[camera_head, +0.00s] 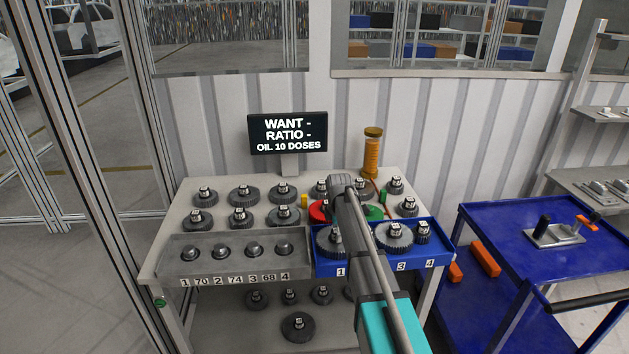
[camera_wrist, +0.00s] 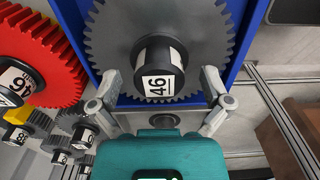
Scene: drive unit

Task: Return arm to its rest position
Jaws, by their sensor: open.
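My gripper (camera_wrist: 161,78) is open in the wrist view, its two fingers spread apart with nothing held between them. A large grey gear (camera_wrist: 215,35) with a black hub labelled 46 lies in front of the fingers, in the blue tray (camera_wrist: 241,68). The fingertips overlap the gear's lower edge in the picture; I cannot tell whether they touch it. In the head view, my arm (camera_head: 366,250) reaches from the bottom up over the blue tray (camera_head: 325,269), hiding part of it. The gripper itself is not clear there.
A grey table (camera_head: 170,225) carries several gears, a grey tray (camera_head: 175,255) with metal knobs, a display (camera_head: 289,133) and an amber bottle (camera_head: 371,155). A red gear (camera_wrist: 50,50) lies left in the wrist view. A blue cart (camera_head: 500,225) stands right.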

